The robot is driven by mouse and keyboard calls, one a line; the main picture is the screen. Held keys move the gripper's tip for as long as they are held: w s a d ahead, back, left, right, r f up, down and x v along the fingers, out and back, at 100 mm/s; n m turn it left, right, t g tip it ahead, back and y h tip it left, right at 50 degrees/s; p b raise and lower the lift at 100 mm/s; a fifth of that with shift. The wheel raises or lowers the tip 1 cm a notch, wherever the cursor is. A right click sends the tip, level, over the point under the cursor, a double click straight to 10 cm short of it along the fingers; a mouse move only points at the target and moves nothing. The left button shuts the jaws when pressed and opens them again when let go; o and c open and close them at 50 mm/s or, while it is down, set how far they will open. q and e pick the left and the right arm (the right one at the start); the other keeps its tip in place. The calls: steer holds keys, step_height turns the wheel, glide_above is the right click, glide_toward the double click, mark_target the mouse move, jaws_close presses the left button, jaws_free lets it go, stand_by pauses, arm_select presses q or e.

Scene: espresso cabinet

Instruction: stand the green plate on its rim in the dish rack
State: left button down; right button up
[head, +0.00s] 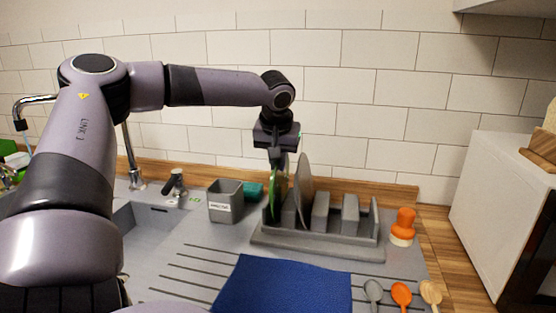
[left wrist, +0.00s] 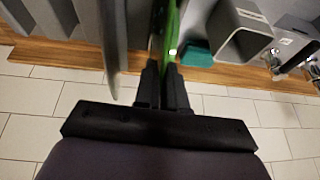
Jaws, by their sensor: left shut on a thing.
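The green plate (head: 273,196) is upright on edge at the left end of the grey dish rack (head: 318,246). My left gripper (head: 277,160) points down from above and is shut on the plate's upper rim. In the left wrist view the green plate (left wrist: 169,34) shows edge-on between the fingers of my left gripper (left wrist: 163,78). The plate's lower rim is partly hidden by the rack, so I cannot tell whether it rests on the rack floor. My right gripper is not in view.
A grey plate (head: 304,188) stands in the rack just right of the green one. A grey holder (head: 226,205) and a teal sponge (head: 253,191) are to the left. A blue cloth (head: 285,287) and several spoons lie in front.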

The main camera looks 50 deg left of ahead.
arm_select(q)
steer(key=c, duration=1.1)
jaws_free()
steer(key=v, duration=0.7)
steer(key=shift+r, duration=0.1)
steer(key=shift+d, duration=0.1)
